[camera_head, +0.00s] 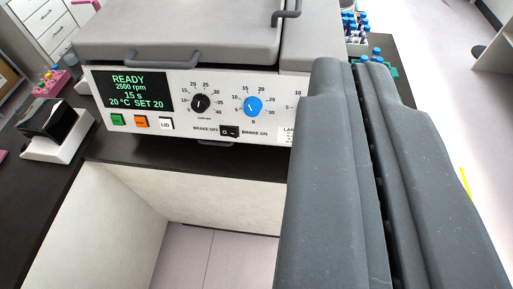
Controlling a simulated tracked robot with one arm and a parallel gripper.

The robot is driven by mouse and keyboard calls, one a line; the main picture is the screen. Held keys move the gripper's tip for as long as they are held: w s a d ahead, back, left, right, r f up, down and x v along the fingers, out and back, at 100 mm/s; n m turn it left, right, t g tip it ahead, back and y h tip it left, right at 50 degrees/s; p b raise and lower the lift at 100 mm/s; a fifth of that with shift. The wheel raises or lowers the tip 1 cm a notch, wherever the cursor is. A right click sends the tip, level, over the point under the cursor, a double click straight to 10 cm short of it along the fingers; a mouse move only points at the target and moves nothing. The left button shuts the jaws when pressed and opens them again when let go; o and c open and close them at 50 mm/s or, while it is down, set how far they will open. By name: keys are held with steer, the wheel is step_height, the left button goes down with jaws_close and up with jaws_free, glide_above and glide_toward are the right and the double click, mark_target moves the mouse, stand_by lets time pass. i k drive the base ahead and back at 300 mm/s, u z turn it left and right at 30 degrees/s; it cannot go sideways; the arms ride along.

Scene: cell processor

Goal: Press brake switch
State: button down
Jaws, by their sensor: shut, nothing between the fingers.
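The brake switch (229,132) is a small black rocker low on the white front panel of the cell processor (180,128), between the labels BRAKE OFF and BRAKE ON. I cannot tell which side of the rocker is pressed in. The display reads READY, 2500 rpm, 15 s, 20 °C SET 20. My gripper (352,66) fills the right side of the picture, its grey fingers shut with nothing between them. Its tips appear right of the switch and the blue knob, not over the switch. It covers the right part of the panel.
A black knob (200,103), a blue knob (253,106) and green, orange and LID buttons (166,124) share the panel. The grey lid (190,30) is down. A black-and-white device (52,130) and a pink tube rack (50,84) stand left. Blue-capped tubes (354,24) stand behind right.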

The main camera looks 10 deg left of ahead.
mark_target(226, 131)
steer(key=k, duration=1.35)
steer(key=z, duration=0.4)
steer(key=i, duration=1.65)
steer(key=u, duration=0.55)
